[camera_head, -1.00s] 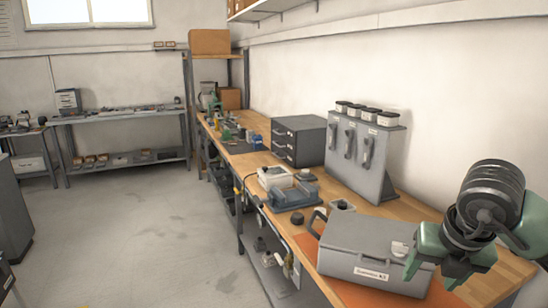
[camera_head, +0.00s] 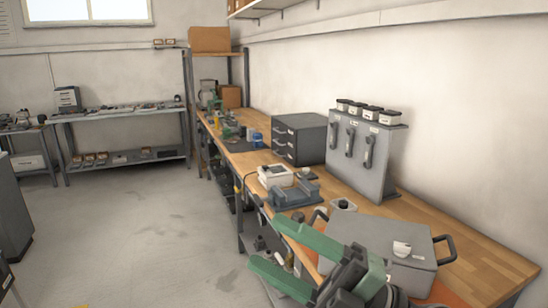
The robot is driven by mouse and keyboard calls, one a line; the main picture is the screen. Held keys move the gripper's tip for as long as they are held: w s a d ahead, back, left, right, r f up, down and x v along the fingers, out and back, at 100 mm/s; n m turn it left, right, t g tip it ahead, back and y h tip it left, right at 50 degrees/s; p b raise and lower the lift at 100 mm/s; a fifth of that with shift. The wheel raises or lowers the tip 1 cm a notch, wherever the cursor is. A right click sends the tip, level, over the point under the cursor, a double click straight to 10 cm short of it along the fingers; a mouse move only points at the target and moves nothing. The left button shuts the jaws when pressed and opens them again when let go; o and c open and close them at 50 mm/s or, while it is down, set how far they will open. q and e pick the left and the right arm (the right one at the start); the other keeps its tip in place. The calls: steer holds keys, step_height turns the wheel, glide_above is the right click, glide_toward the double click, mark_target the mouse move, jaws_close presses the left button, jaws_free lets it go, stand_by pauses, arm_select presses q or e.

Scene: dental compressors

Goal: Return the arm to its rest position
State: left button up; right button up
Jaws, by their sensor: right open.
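My right gripper (camera_head: 267,245) reaches in from the bottom of the head view, with its two green fingers spread apart and nothing between them. The fingers point left, over the front edge of the bench and the floor side. My dark wrist covers the front of a grey case (camera_head: 425,262) on the bench. My left gripper does not show.
The wooden bench (camera_head: 470,240) runs along the right wall. It holds a grey vise-like tool (camera_head: 293,195), a white box (camera_head: 274,176), a dark drawer unit (camera_head: 300,138) and a grey panel stand (camera_head: 360,155). The floor (camera_head: 150,230) at left is clear.

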steer(key=w+d+f+m+t+h, duration=0.35)
steer(key=d+m+t+h, duration=0.4)
steer(key=m, duration=0.35)
steer(key=w+d+f+m+t+h, duration=0.3)
steer(key=w+d+m+t+h, duration=0.25)
steer(key=m+t+h, duration=0.4)
steer(key=s+d+f+m+g+h, duration=0.1)
steer(key=d+f+m+g+h, duration=0.25)
steer(key=f, duration=0.55)
steer(key=s+d+f+m+g+h, duration=0.2)
steer(key=d+f+m+g, duration=0.25)
steer(key=f, duration=0.35)
steer(key=s+a+f+m+g, duration=0.1)
steer(key=s+f+g, duration=1.1)
steer(key=s+f, duration=0.9)
steer(key=s+f+g, duration=0.2)
steer(key=s+f, duration=0.1)
steer(key=f, duration=2.4)
steer(key=s+d+f, duration=0.2)
steer(key=s+f, duration=1.2)
steer(key=s, duration=0.2)
steer(key=shift+s+d+f+g, duration=0.2)
steer(key=shift+d+f+g, duration=0.05)
steer(key=shift+d+g, duration=0.15)
steer(key=shift+y, duration=0.25)
